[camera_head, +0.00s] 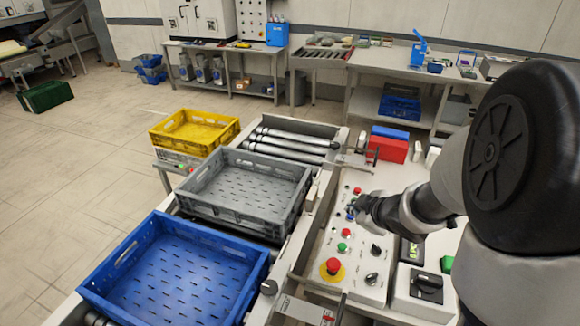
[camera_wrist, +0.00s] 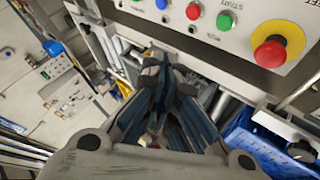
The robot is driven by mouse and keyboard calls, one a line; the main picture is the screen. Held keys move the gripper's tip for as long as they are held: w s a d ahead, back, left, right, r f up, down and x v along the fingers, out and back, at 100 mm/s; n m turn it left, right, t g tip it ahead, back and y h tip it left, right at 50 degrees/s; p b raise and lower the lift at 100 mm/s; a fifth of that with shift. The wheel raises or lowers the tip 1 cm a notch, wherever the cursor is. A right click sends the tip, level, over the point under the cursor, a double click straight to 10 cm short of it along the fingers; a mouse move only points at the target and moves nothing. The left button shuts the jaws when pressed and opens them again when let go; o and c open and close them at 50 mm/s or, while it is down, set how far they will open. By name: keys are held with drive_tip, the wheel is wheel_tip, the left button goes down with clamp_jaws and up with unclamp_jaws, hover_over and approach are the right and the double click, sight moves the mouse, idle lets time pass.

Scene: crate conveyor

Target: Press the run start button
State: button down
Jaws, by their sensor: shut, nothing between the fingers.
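The control panel (camera_head: 324,240) stands at the right of the conveyor. Its green button (camera_head: 342,247) sits between a red button (camera_head: 347,233) and the large emergency stop (camera_head: 333,266). In the wrist view the green button (camera_wrist: 225,21) is at the top, with small lettering that seems to read START. My gripper (camera_head: 355,208) is over the far part of the panel, close to a blue button (camera_head: 350,215). In the wrist view my gripper (camera_wrist: 166,62) is shut and empty, its tips left of and below the green button. Whether the tips touch anything is unclear.
Blue (camera_head: 173,317), grey (camera_head: 240,219) and yellow (camera_head: 200,113) crates sit in a row along the conveyor. The emergency stop also shows in the wrist view (camera_wrist: 270,50). A black selector knob (camera_head: 376,250) stands right of the green button. Red and blue boxes (camera_head: 390,148) lie beyond the panel.

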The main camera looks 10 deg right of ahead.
sight(340, 248)
drive_tip(key=shift+w+a+f+n+y, duration=0.25)
drive_tip(key=shift+a+f+n+y, duration=0.1)
drive_tip(key=shift+a+f, duration=0.25)
drive_tip(key=shift+w+a+f+n+y, duration=0.25)
drive_tip(key=shift+a+f+y, duration=0.1)
drive_tip(key=shift+a+f, duration=0.2)
wheel_tip(340, 248, down, 9)
drive_tip(key=b, duration=0.9)
drive_tip(key=shift+r, duration=0.1)
idle(0.4)
drive_tip(key=shift+f, duration=0.4)
drive_tip(key=shift+s+f+b, duration=0.1)
drive_tip(key=shift+f+b, duration=0.35)
drive_tip(key=shift+b, duration=0.15)
idle(0.4)
idle(0.3)
drive_tip(key=shift+r+p, duration=0.9)
drive_tip(key=shift+p, duration=0.1)
